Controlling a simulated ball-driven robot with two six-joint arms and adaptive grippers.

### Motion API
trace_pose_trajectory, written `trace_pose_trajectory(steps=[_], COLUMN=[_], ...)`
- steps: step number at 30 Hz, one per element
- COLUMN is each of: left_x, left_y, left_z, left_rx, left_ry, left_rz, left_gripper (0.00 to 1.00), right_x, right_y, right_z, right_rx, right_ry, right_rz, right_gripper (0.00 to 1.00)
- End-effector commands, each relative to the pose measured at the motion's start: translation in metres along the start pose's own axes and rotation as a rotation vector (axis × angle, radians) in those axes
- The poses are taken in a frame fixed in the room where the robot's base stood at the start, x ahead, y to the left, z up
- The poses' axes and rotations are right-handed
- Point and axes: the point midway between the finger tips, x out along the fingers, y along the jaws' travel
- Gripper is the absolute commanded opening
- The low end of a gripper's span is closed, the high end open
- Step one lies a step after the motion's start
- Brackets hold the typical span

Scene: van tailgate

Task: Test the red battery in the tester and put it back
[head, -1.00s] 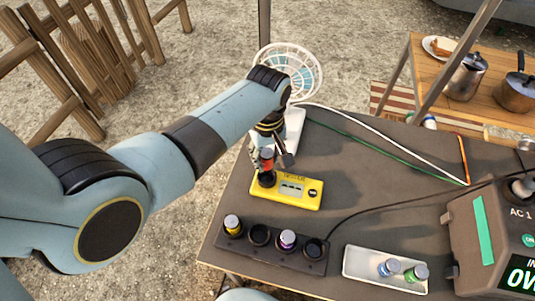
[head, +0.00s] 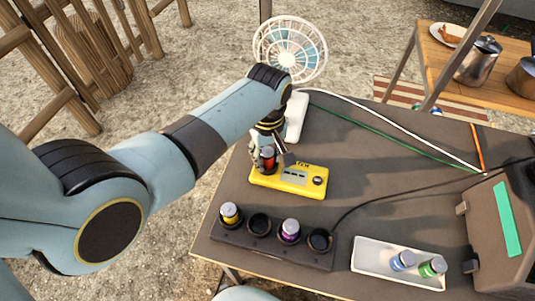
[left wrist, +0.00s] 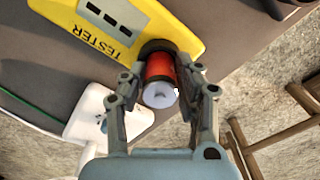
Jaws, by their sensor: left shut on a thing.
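The red battery (head: 267,157) is held between the fingers of my left gripper (head: 266,152), over the left end of the yellow tester (head: 290,181). In the left wrist view the battery (left wrist: 161,72) shows its pale end cap toward the camera, with a finger of the gripper (left wrist: 164,82) on each side. Its far end meets the black round socket on the tester (left wrist: 112,22); how deep it sits is hidden. The dark rack (head: 270,246) in front holds a yellow battery (head: 230,213) and a purple battery (head: 290,230), with two empty sockets. My right gripper is out of view.
A white tray (head: 375,267) with a blue and a green battery lies at the front right. A grey-brown box (head: 500,220) stands at the right edge. A white fan (head: 290,48) stands behind my left gripper.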

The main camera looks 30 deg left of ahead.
Motion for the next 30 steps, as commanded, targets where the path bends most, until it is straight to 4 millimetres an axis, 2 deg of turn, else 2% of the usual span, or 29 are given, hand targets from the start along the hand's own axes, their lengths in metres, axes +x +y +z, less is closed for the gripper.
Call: trace_pose_trajectory(steps=[3, 4, 10, 20, 23, 30], left_x=[0.003, 0.003, 0.003, -0.001, -0.013, -0.066], left_y=[-0.002, -0.002, -0.002, -0.001, 0.000, 0.000], left_z=[0.001, 0.001, 0.002, 0.001, 0.001, 0.000], left_rx=[0.000, 0.000, 0.000, 0.000, 0.000, 0.000], left_ry=[-0.002, -0.002, -0.003, -0.001, 0.000, 0.002], left_rz=[-0.002, -0.002, -0.004, -0.002, 0.001, 0.002], left_gripper=[0.00, 0.34, 0.58, 0.58, 0.58, 0.58], right_x=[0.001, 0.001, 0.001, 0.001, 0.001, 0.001], right_y=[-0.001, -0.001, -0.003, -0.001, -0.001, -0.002], right_z=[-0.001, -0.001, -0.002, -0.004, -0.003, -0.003], right_rx=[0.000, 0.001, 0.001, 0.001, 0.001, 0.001], right_ry=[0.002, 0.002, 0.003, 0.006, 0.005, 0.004], right_rz=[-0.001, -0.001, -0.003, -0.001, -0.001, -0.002], right_gripper=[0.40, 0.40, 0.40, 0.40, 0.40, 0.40])
